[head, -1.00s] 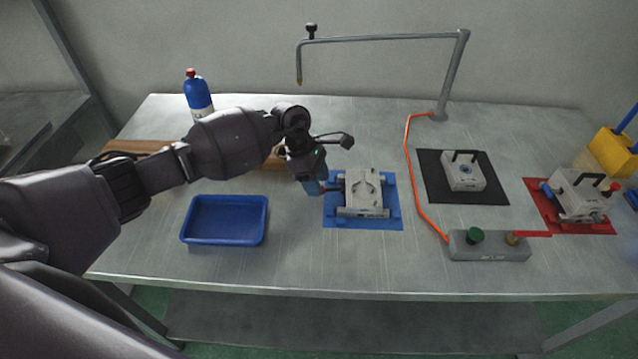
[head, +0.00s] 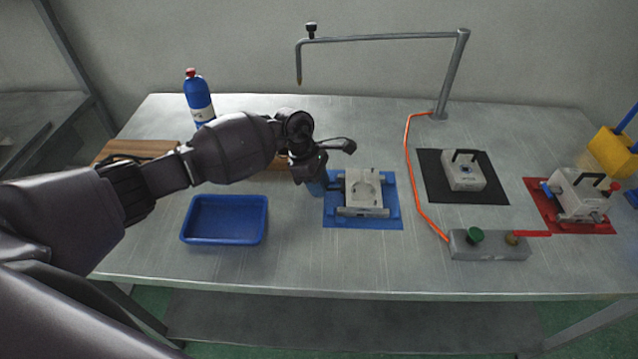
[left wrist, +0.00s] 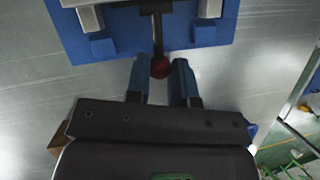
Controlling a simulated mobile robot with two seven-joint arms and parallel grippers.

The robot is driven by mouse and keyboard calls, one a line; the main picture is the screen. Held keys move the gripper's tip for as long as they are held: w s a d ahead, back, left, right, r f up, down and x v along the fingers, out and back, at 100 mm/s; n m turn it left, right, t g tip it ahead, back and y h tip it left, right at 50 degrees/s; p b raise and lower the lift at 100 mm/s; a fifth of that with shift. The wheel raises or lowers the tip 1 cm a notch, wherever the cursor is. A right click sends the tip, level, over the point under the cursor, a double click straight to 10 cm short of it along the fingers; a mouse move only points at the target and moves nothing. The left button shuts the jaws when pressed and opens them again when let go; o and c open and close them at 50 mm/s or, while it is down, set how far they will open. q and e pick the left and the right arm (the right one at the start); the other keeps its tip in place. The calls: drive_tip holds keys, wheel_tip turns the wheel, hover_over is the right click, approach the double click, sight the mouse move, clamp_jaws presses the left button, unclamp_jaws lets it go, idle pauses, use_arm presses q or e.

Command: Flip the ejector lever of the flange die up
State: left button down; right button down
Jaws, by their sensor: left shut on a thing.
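The pale metal die (head: 362,190) with a round recess on top lies open on a blue base mat (head: 390,222), and I take it to be the flange die. In the left wrist view its ejector lever (left wrist: 157,32) is a dark rod with a red ball knob (left wrist: 160,68) at its end, pointing out from the die's left side. My left gripper (head: 318,187) is at that side, low over the table. In the left wrist view its blue fingers (left wrist: 162,78) are on either side of the knob, shut on it. In the head view the gripper hides the lever.
A blue tray (head: 225,240) is left of the die. Another die (head: 464,171) sits on a black mat and a third (head: 575,190) on a red mat. A button box (head: 490,246) with an orange cable is at front right. A bent pipe arm (head: 385,37) overhangs behind.

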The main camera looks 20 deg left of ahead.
use_arm(q)
drive_tip(key=shift+r, duration=0.15)
use_arm(e)
drive_tip(key=shift+w+r, duration=0.1)
use_arm(q)
drive_tip(key=shift+w+d+r+y, duration=0.1)
drive_tip(key=shift+r+y, duration=0.3)
drive_tip(key=shift+y, duration=0.5)
drive_tip(key=shift+d+r+g+y, duration=0.15)
drive_tip(key=shift+r+g+y, duration=0.2)
drive_tip(key=shift+y, duration=0.35)
drive_tip(key=shift+d+r+g+y, duration=0.2)
drive_tip(key=shift+g+y, duration=0.05)
drive_tip(key=shift+y, duration=0.45)
drive_tip(key=shift+d+r+y, duration=0.1)
drive_tip(key=shift+r+y, duration=0.1)
drive_tip(key=shift+y, duration=0.2)
use_arm(e)
drive_tip(key=shift+f, duration=0.35)
